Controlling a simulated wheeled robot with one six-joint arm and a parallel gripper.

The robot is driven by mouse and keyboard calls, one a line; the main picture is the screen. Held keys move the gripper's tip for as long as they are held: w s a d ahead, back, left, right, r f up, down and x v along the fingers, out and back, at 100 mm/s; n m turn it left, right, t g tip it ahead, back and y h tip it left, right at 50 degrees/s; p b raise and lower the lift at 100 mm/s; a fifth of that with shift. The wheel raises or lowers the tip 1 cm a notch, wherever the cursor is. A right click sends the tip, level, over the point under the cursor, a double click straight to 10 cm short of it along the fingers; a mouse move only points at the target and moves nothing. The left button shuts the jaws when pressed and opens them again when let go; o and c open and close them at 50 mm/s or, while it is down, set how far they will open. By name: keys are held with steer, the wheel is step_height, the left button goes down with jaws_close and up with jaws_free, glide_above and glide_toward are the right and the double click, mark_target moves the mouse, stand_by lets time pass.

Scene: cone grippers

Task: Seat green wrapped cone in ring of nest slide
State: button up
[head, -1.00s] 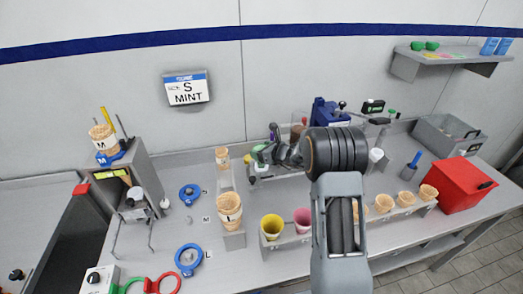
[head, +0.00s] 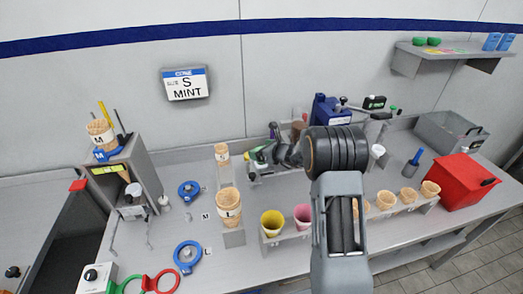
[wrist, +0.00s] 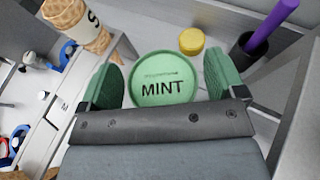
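My gripper (head: 262,156) is over the counter behind the cone rack, right of the small S cone. In the wrist view its two green pads (wrist: 165,80) stand apart, with a round green MINT disc (wrist: 164,92) showing between them. Small gaps show beside the disc, and no grip on it is visible. I cannot pick out a green wrapped cone; my arm hides part of the rack. A grey stand (head: 127,172) at the left bears a blue M ring (head: 108,154) with a cone (head: 100,131) in it. I cannot tell which part is the nest slide.
Blue rings lie on the counter, one (head: 188,191) behind another (head: 187,257). The S cone (head: 222,152) and L cone (head: 228,203) stand on a grey holder. Yellow (head: 272,223) and pink (head: 302,217) cones are in the front rack. A red box (head: 465,182) sits at the right.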

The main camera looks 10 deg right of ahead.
steer(key=shift+o, duration=0.8)
steer(key=shift+r, duration=0.2)
steer(key=r, duration=0.3)
steer(key=shift+s+r, duration=0.25)
steer(key=shift+s, duration=0.1)
steer(key=s+r+b, duration=0.2)
steer(key=s+r, duration=0.7)
steer(key=s, duration=0.4)
steer(key=shift+s+b, duration=0.2)
steer(key=shift+b, duration=0.1)
